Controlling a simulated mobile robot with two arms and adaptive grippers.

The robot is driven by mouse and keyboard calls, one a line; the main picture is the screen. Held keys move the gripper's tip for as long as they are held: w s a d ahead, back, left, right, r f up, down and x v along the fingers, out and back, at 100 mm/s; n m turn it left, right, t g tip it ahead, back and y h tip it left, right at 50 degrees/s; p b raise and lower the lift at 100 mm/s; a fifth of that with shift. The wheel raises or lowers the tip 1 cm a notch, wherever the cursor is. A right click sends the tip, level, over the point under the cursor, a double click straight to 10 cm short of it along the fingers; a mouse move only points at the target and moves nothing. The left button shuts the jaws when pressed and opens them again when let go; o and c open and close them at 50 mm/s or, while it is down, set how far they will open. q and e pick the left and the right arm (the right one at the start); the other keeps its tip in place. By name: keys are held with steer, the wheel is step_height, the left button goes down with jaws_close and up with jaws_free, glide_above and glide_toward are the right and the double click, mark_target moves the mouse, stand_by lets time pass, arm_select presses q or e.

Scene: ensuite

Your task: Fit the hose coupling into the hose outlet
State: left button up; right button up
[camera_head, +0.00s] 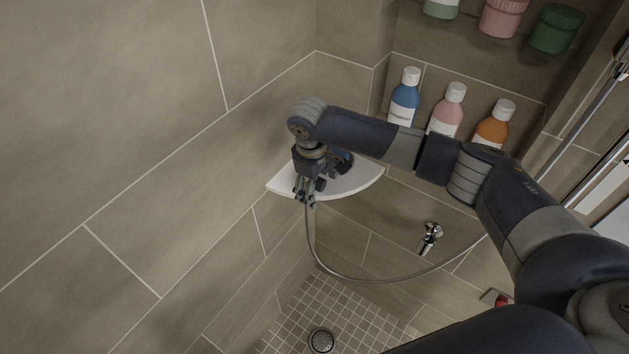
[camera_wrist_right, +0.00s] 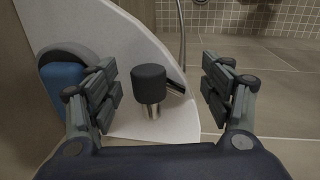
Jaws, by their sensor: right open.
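My right gripper (camera_head: 306,193) is above the white corner shelf, with its arm coming in from the right. In the right wrist view its fingers (camera_wrist_right: 160,90) are open on either side of what looks like the hose coupling, a black cylinder (camera_wrist_right: 149,83) on a chrome stem with a dark side piece, at the shelf. Neither finger visibly touches it. A grey hose (camera_head: 340,273) hangs from beside the gripper in a loop to the right. The apparent hose outlet, a chrome fitting (camera_head: 432,236), is on the wall right of the shelf. My left gripper is out of view.
The white shelf (camera_head: 355,182) also bears a blue thing with a grey top (camera_wrist_right: 63,80), left of the fingers. Blue (camera_head: 404,98), pink (camera_head: 447,112) and orange (camera_head: 494,124) bottles stand behind my arm. The tiled floor has a drain (camera_head: 321,340).

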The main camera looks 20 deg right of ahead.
steer(key=c, duration=1.2)
steer(key=shift+r, duration=0.15)
